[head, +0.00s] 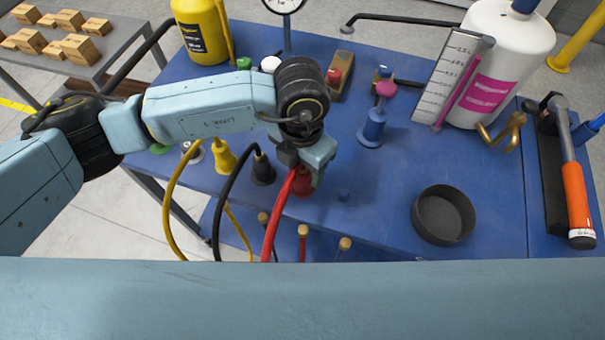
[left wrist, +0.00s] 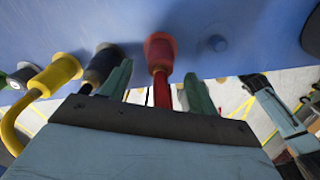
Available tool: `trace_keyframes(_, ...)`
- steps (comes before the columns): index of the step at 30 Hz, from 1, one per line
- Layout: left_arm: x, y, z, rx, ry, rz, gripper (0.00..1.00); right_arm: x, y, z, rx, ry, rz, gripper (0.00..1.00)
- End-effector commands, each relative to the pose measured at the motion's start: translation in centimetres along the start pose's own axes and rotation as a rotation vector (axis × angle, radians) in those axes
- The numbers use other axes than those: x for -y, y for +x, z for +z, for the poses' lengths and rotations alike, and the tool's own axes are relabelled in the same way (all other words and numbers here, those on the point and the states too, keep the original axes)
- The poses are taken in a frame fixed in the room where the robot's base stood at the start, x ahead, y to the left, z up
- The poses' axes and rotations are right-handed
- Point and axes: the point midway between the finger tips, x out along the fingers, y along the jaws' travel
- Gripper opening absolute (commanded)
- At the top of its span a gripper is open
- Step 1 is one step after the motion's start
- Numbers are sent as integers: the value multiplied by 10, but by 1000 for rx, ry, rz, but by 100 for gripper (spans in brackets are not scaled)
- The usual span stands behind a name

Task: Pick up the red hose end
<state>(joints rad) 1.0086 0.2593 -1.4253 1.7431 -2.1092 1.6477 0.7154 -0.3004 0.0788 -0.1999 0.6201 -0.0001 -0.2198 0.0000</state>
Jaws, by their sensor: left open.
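The red hose end (head: 303,184) sits at the front of the blue table, with its red hose (head: 274,222) running down over the edge. My left gripper (head: 314,166) is right above it and partly covers it. In the left wrist view the red hose end (left wrist: 160,52) shows between and just beyond the two fingertips (left wrist: 158,78). The fingers are apart, with one on each side of the red hose, and hold nothing. Whether either finger touches the hose is unclear.
A black hose end (head: 263,169) and a yellow hose end (head: 223,156) stand close on the left. A small blue peg (head: 343,195) and a black round dish (head: 443,215) are to the right. A blue knobbed piece (head: 374,125) stands behind. Table space between them is clear.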

Motion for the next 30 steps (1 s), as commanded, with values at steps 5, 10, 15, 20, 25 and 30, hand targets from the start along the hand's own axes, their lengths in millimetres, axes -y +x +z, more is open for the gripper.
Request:
trace_keyframes(5,0,24,2,-4,-2,-3,60,0,-5,-1,0,0,0,57)
trace_keyframes(10,0,46,3,-3,0,-3,60,0,-6,-1,0,0,0,57)
trace_keyframes(15,0,51,4,0,1,-2,60,0,-6,-1,0,0,0,57)
trace_keyframes(20,0,50,4,0,1,-2,56,0,-6,-1,0,0,1,57)
trace_keyframes(25,0,50,4,0,0,-2,34,-1,-6,-1,0,0,1,57)
trace_keyframes(30,0,50,4,0,0,-2,12,-1,-6,-1,0,-1,1,57)
